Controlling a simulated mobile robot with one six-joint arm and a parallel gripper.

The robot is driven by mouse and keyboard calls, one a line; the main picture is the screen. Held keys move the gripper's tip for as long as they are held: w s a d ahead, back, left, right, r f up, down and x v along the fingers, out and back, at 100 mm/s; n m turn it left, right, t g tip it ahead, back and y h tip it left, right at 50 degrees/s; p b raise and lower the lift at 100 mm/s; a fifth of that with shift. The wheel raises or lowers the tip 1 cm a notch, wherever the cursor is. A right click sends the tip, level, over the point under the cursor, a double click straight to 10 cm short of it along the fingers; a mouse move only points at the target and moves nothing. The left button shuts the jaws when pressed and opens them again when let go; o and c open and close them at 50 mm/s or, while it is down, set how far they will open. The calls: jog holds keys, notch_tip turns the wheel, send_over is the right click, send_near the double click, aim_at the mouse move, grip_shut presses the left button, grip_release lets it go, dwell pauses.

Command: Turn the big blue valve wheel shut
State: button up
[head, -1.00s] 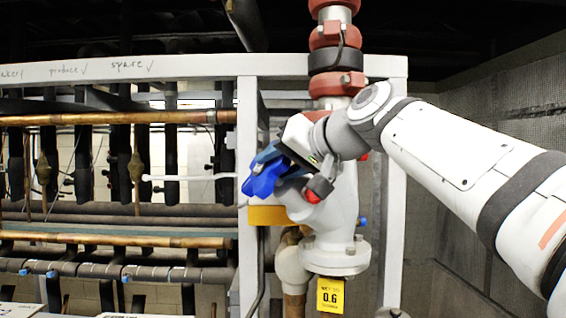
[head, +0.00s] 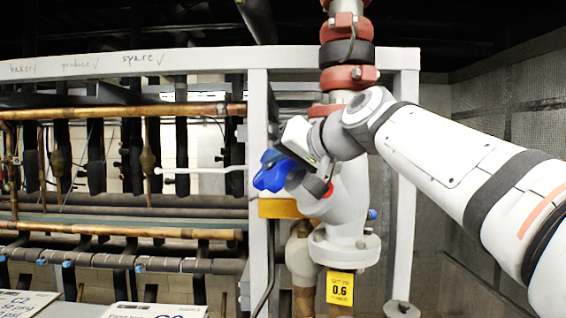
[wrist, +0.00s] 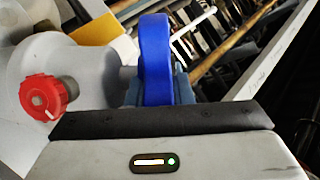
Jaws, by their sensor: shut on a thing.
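The big blue valve wheel (head: 272,171) is on the left side of the grey valve body (head: 352,205) in the head view. In the wrist view the blue wheel (wrist: 155,60) is seen edge-on, just beyond my gripper. My gripper (head: 292,158) meets the wheel from the right, and its fingers are mostly hidden there. In the wrist view, blue-grey fingers of my gripper (wrist: 157,88) sit on both sides of the wheel's rim, shut on it.
A small red knob (wrist: 43,97) is close to my gripper. A white frame post (head: 259,130) stands behind the wheel. Copper pipes (head: 120,111) run left. A yellow tag (head: 340,288) hangs below the valve. Red pipe couplings (head: 347,77) rise above.

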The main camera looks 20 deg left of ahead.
jog(key=shift+f+b, duration=0.15)
jog(key=shift+b, duration=0.55)
grip_shut()
jog(key=t+b, duration=0.2)
jog(key=b, duration=0.1)
jog(key=shift+s+f+m+y+b, duration=0.15)
jog(key=shift+f+m+y+b, duration=0.15)
jog(key=shift+f+m, duration=0.1)
jog(key=shift+a+m+t+b, duration=0.1)
jog(key=shift+m+t+b, duration=0.3)
jog(key=shift+t+b, duration=0.7)
jog(key=shift+r+m+t, duration=0.25)
jog(key=shift+m+t, duration=0.35)
jog(key=shift+t, duration=0.5)
jog(key=shift+s, duration=0.1)
jog(key=shift+a+f+m+t+h+p, duration=0.1)
jog(key=shift+m+t+h+p, duration=0.25)
jog(key=shift+t, duration=0.55)
jog(key=shift+a+m+t+h+p, duration=0.15)
jog(key=shift+m+t+p, duration=0.3)
jog(key=shift+m+t, duration=0.35)
